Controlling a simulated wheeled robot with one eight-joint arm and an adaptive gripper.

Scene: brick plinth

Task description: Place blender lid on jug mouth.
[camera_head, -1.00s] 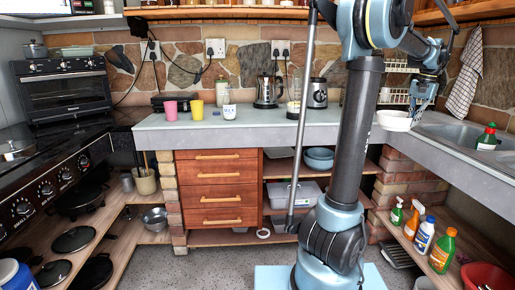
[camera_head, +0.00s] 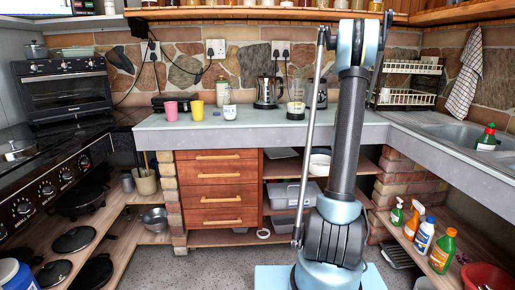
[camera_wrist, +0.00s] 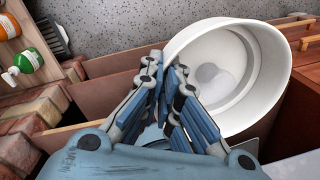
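A white, round, hollow piece (camera_wrist: 245,118) fills the upper right of the wrist view, its open side facing the camera. It looks like a bowl or a large lid; I cannot tell if it is the blender lid. My gripper (camera_wrist: 164,66) has its fingertips close together at the left rim and appears shut on its wall. In the head view a white shape (camera_head: 320,164), probably the same piece, shows below the counter between my arm parts; my gripper is hidden there. A clear jug (camera_head: 297,88) with a dark base stands upright on the counter, partly beside a dark appliance (camera_head: 320,98).
The counter (camera_head: 250,122) holds pink and yellow cups (camera_head: 183,107), a milk container (camera_head: 229,104) and a kettle (camera_head: 267,92). Wooden drawers (camera_head: 217,188) and an open shelf are below. Bottles (camera_head: 423,237) stand on the lower right shelf; a dish rack (camera_head: 406,86) is at the back right.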

